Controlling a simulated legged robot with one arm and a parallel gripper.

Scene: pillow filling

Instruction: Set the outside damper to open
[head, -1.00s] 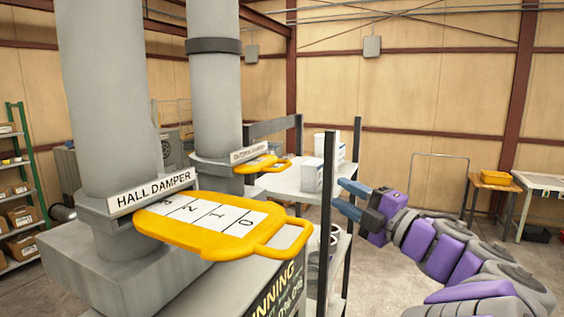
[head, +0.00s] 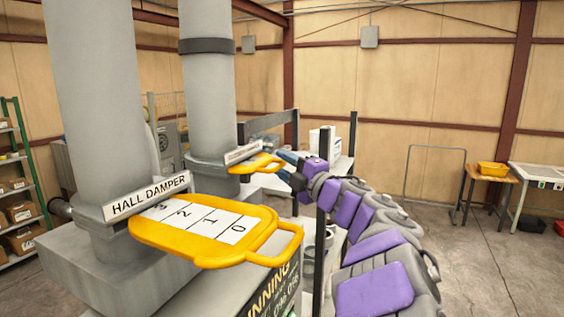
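The outside damper is a yellow slide plate (head: 246,166) with a loop handle, under a small sign (head: 243,154) on the farther grey duct (head: 208,110). The sign is too small to read surely. My gripper (head: 281,161) is at the right end of this plate's handle, its blue fingers pointing left. Whether the fingers are around the handle or only beside it, and how far apart they are, is too small to tell. The nearer hall damper plate (head: 205,232), yellow with numbered marks, sticks well out of its duct under the "HALL DAMPER" sign (head: 147,197).
The hall damper's loop handle (head: 289,243) sticks out in front, left of my arm. A dark rack post (head: 350,135) and shelf stand behind my arm. A table with a yellow bin (head: 492,168) stands far right.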

